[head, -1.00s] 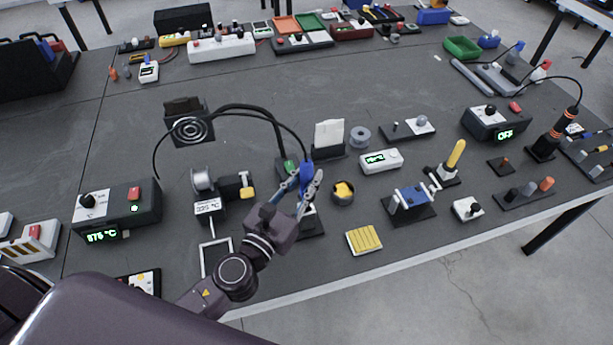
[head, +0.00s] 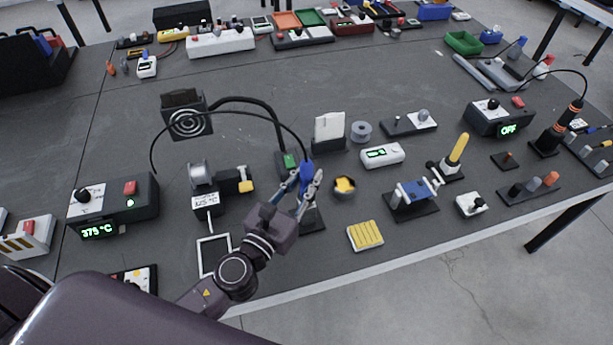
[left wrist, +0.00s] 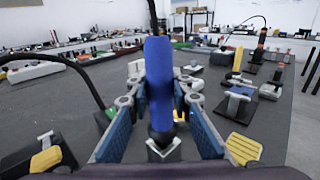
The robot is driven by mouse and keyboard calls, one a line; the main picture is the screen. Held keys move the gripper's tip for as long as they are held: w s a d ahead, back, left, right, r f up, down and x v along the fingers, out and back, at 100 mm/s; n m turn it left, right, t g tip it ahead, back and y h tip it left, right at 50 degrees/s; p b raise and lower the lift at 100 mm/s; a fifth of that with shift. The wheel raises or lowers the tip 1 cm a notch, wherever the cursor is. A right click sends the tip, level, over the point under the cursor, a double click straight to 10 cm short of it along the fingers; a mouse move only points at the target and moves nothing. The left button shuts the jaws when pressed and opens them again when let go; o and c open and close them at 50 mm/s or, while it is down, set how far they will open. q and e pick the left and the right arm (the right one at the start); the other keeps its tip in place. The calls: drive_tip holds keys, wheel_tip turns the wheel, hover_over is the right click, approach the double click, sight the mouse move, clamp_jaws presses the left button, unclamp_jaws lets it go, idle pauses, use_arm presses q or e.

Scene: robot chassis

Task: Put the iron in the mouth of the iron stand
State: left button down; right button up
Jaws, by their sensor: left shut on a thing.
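The iron has a blue handle (head: 306,174), with a thin black cable running from its top. My left gripper (head: 299,187) is shut on this handle and holds it nearly upright. In the left wrist view the blue handle (left wrist: 159,80) stands between the two blue-padded fingers, its dark lower part pointing down. A dark base (head: 314,221), likely the iron stand, shows partly beneath the gripper. A pale metal piece (left wrist: 163,150) is at the iron's lower end. I cannot tell whether the tip is inside the mouth. My right gripper is not in view.
The soldering station (head: 112,208) reading 375 °C is at left. A spool holder (head: 205,185) and a black hose (head: 262,104) are near the arm. A yellow sponge (head: 365,236), a round tin (head: 344,188) and a small clamp stand (head: 410,203) are to the right.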

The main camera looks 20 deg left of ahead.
use_arm(q)
drive_tip(key=shift+f+b, duration=1)
drive_tip(key=shift+f, duration=0.1)
drive_tip(key=c, duration=1.7)
unclamp_jaws()
drive_tip(key=shift+o, duration=0.2)
drive_tip(key=s+a, duration=0.2)
drive_tip(key=s, duration=0.9)
drive_tip(key=shift+s+a, duration=0.15)
drive_tip(key=shift+s, duration=0.25)
drive_tip(key=shift+r, duration=0.1)
